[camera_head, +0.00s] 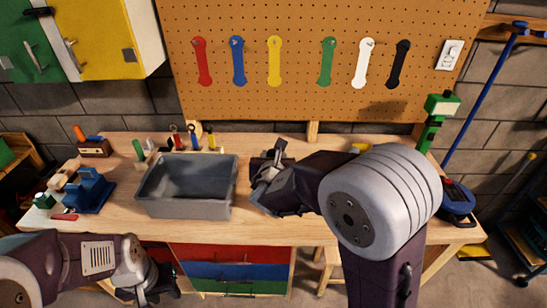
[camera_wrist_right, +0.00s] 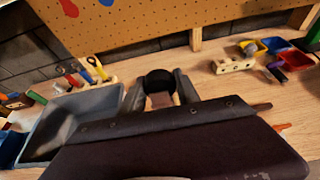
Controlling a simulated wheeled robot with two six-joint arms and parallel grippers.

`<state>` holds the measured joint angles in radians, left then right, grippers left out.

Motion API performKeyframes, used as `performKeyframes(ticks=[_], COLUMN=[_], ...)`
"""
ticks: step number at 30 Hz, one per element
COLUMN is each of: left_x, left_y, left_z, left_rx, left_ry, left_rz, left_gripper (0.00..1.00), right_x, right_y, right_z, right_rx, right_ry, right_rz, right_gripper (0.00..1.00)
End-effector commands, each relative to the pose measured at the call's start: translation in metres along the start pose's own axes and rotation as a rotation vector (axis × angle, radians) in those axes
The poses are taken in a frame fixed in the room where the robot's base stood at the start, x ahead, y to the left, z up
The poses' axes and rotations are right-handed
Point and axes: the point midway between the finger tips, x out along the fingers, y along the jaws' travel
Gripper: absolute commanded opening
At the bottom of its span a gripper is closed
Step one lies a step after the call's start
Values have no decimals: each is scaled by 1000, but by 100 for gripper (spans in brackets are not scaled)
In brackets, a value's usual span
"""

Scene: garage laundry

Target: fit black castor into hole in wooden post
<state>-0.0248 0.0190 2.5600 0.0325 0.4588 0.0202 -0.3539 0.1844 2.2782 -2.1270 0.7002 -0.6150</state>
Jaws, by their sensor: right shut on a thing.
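My right gripper (camera_head: 268,172) is over the middle of the workbench, just right of the grey bin. In the right wrist view its two fingers (camera_wrist_right: 158,90) stand on either side of a round black thing (camera_wrist_right: 160,80), which looks like the castor, and are shut on it. A small brownish patch shows just below the black thing; I cannot tell what it is. No wooden post with a hole is clearly identifiable; my arm hides part of the bench. My left gripper (camera_head: 150,290) hangs low in front of the bench at the lower left, its fingers dark and unclear.
The grey bin (camera_head: 186,208) stands left of my right gripper. A wooden block with dark spots (camera_wrist_right: 232,65) lies near the back of the bench. Small coloured bins (camera_wrist_right: 272,46) are beside it. A blue holder (camera_head: 90,190) stands at the bench's left. The front strip is clear.

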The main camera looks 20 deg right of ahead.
Motion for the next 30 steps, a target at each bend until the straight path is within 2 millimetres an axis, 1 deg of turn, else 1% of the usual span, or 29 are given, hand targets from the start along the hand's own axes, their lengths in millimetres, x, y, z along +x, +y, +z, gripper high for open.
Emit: performKeyframes(ticks=[2, 14, 30], left_x=[5, 5, 25], left_y=[0, 0, 0], left_z=[0, 0, 3], left_rx=[0, 0, 0], left_ry=[0, 0, 0], left_rz=[0, 0, 0], left_gripper=[36, 36, 36], right_x=[2, 2, 8], right_y=[0, 0, 0], right_z=[-3, -4, -19], right_rx=[1, 0, 0], right_ry=[-1, -1, -1], right_rz=[0, 0, 1], right_gripper=[0, 0, 0])
